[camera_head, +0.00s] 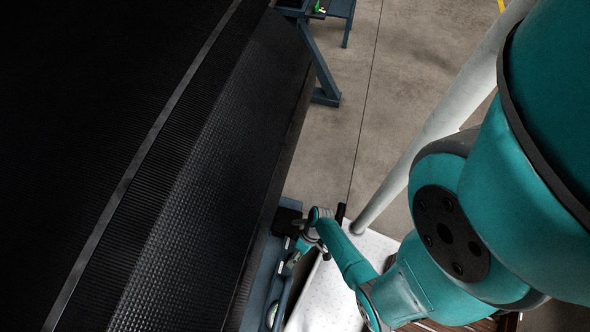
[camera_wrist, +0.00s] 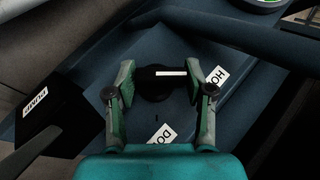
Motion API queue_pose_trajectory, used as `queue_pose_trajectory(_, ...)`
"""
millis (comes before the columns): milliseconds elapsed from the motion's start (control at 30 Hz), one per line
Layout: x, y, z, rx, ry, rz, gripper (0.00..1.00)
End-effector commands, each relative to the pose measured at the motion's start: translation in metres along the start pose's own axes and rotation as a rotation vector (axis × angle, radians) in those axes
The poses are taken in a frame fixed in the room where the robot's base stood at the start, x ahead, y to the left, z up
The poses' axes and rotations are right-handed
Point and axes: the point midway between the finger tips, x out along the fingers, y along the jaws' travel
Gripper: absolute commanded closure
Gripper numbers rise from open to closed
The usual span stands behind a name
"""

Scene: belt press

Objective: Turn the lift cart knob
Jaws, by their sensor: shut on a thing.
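The lift cart knob (camera_wrist: 152,82) is black with a white stripe and sits on a dark blue panel (camera_wrist: 177,110) in the wrist view. Its bar lies about level in the picture, with the stripe on the right half towards a label starting "HO" (camera_wrist: 217,76). A label starting "DO" (camera_wrist: 160,133) is below it. My gripper (camera_wrist: 160,73) is shut on the knob, one finger at each end of the bar. In the head view the wrist of my arm is low near the blue cart frame (camera_head: 262,281), and the knob cannot be made out.
A black box (camera_wrist: 55,118) with a white label and a lever is left of the knob. A dark blue bar (camera_wrist: 240,38) crosses above right. In the head view the large black ribbed belt roll (camera_head: 190,210) fills the left. Bare concrete floor (camera_head: 400,75) lies beyond.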

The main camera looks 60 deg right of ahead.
Motion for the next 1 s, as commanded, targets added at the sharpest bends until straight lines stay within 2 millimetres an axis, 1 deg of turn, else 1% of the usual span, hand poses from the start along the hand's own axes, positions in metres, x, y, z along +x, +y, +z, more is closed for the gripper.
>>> queue_pose_trajectory(433,-0.0012,0.0011,-0.0016,0.131,0.002,-0.199,0.82)
queue_pose_trajectory(833,-0.0016,-0.0003,-0.0015,0.146,0.002,-0.229,0.82)
queue_pose_trajectory(867,-0.0016,-0.0004,-0.0015,0.146,0.002,-0.229,0.45)
queue_pose_trajectory(900,-0.0016,-0.0002,-0.0015,0.146,0.002,-0.228,0.35)
queue_pose_trajectory(933,-0.0016,-0.0001,-0.0015,0.146,0.002,-0.227,0.27)
queue_pose_trajectory(967,-0.0016,0.0001,-0.0014,0.146,0.002,-0.227,0.25)
queue_pose_trajectory(1000,-0.0016,0.0002,-0.0014,0.146,0.001,-0.226,0.25)
